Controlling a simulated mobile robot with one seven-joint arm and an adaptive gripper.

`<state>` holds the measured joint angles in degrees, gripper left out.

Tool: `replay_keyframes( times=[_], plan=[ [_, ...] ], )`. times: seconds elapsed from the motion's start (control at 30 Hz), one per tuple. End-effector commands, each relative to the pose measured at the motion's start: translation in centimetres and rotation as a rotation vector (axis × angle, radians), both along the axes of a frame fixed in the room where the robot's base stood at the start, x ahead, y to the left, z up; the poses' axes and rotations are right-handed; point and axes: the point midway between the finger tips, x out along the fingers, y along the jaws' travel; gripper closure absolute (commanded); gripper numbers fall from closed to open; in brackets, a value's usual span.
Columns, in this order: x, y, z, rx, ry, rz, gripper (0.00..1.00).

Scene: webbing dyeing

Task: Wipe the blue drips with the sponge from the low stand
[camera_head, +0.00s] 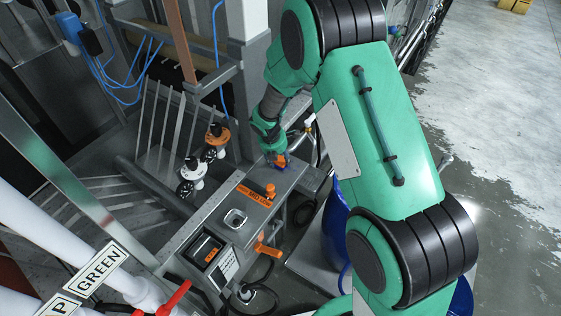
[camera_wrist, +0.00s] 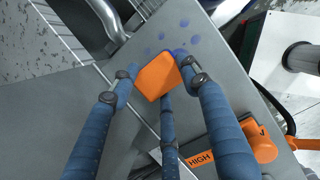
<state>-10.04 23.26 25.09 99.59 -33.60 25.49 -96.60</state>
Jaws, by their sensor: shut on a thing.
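My gripper (camera_wrist: 156,66) has blue padded fingers and is shut on an orange block-shaped sponge (camera_wrist: 157,77). The sponge is at or just above a grey metal surface; I cannot tell whether it touches. Several round blue drips (camera_wrist: 194,40) lie on that surface just beyond the sponge in the wrist view. In the head view, my gripper (camera_head: 277,160) is at the far end of the grey machine top (camera_head: 228,238), with a bit of the orange sponge (camera_head: 282,161) showing. The drips are mostly hidden there. I cannot make out the low stand.
An orange knob (camera_head: 269,190) and an orange label stand on the machine top near my gripper; the knob also shows in the wrist view (camera_wrist: 260,143). A blue drum (camera_head: 336,225) is to the right, partly behind my arm.

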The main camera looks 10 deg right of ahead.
Motion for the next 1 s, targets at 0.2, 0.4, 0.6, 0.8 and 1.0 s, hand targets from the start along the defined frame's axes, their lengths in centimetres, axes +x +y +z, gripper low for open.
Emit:
replay_keyframes(
  times=[0.2,0.4,0.6,0.8,1.0],
  plan=[
    [-0.2,-1.5,0.0,-0.001,0.001,0.0,0.83],
    [-1.5,-2.8,-0.1,-0.001,0.001,0.001,0.83],
    [-2.8,-4.1,-0.2,-0.001,0.003,-0.001,0.83],
    [-4.2,-5.4,-0.1,-0.001,0.002,0.0,0.83],
    [-5.0,-6.2,0.5,-0.002,0.003,0.0,0.83]
  ],
)
